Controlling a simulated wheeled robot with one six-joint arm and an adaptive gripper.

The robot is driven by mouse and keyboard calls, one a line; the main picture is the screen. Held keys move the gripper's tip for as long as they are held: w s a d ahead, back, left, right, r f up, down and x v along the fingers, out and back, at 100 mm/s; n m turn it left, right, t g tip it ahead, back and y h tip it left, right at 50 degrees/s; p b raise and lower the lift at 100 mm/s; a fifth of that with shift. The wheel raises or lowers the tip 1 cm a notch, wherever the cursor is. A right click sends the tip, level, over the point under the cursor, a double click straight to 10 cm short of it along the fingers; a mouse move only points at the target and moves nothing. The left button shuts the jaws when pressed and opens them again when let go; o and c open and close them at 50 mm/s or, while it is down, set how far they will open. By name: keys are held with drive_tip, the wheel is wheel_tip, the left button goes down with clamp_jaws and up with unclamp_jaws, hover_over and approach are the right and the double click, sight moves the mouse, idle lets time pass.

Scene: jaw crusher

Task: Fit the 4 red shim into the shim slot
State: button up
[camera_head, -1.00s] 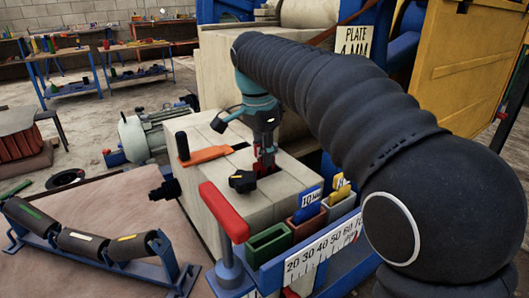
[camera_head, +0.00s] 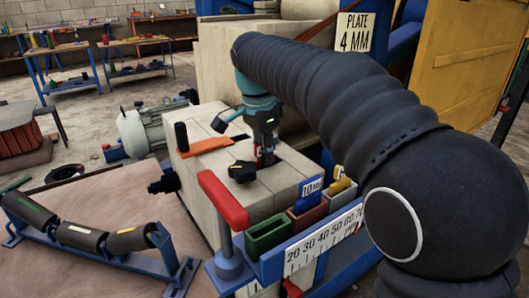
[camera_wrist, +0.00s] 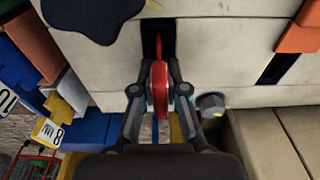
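My gripper (camera_wrist: 160,95) is shut on a thin red shim (camera_wrist: 160,78), with one finger on each side of it. In the wrist view the shim's far end lies in the mouth of a dark narrow slot (camera_wrist: 152,30) in the pale block. How deep it sits cannot be told. In the head view my gripper (camera_head: 264,155) is low over the top of the pale block (camera_head: 215,185), and only a little red shows between the fingers. The fingers and arm hide most of the slot there.
A red-topped handle (camera_head: 222,198), a green bin (camera_head: 268,233), other shim bins and a ruler (camera_head: 325,238) stand in front. A "PLATE 4 MM" sign (camera_head: 355,32) is behind.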

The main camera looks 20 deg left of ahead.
drive_tip(key=o, duration=0.4)
drive_tip(key=shift+f, duration=0.1)
drive_tip(key=r, duration=0.8)
drive_tip(key=s+a+r, duration=0.1)
drive_tip(key=r, duration=0.3)
